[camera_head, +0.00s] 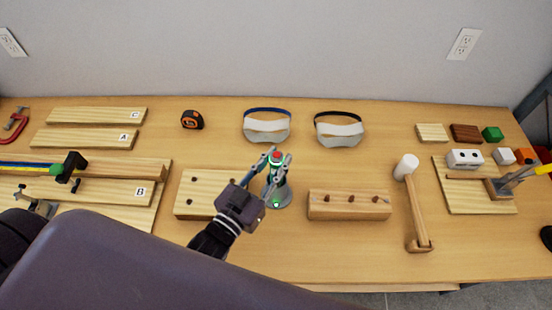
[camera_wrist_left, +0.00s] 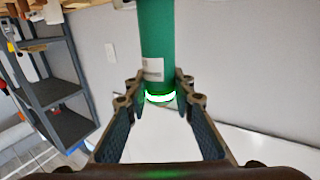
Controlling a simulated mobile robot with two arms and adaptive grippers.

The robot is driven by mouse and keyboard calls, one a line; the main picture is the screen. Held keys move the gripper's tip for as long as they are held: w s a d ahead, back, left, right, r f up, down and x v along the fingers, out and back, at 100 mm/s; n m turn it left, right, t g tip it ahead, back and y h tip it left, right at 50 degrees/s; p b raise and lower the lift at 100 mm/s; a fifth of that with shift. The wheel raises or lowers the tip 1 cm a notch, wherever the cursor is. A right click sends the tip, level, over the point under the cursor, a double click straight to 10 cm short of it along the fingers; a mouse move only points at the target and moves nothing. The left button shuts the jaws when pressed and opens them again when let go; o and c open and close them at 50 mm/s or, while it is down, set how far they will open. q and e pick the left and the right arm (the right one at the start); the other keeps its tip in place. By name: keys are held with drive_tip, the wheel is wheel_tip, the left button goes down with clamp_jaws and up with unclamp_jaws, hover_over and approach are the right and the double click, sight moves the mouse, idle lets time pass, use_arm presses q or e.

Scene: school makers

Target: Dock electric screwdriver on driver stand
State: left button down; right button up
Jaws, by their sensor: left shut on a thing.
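The electric screwdriver (camera_head: 276,168) is green with a reddish top. It stands about upright over the driver stand (camera_head: 281,198), a grey round base with a small green light. My left gripper (camera_head: 274,166) is shut on the screwdriver, a finger on each side. In the left wrist view, the screwdriver's green body (camera_wrist_left: 157,40) has a pale label and a glowing ring, and lies between the fingertips (camera_wrist_left: 158,88). The fingers partly hide the join, so I cannot tell whether the screwdriver is fully seated. My right gripper is not in view.
A pale wooden block (camera_head: 192,202) lies left of the stand, and a holed block (camera_head: 347,205) lies to its right. Two visors (camera_head: 266,128) (camera_head: 340,130) lie behind. A mallet (camera_head: 416,205) lies further right. Bare tabletop shows in front of the stand.

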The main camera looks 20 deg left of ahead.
use_arm(q)
drive_tip(key=shift+f, duration=0.1)
drive_tip(key=c, duration=1.9)
unclamp_jaws()
drive_tip(key=shift+c, duration=0.2)
drive_tip(key=shift+s, duration=0.1)
drive_tip(key=shift+p+v, duration=0.45)
drive_tip(key=shift+v, duration=1.5)
drive_tip(key=p+v, duration=0.1)
drive_tip(key=v, duration=0.6)
drive_tip(key=shift+f, duration=0.1)
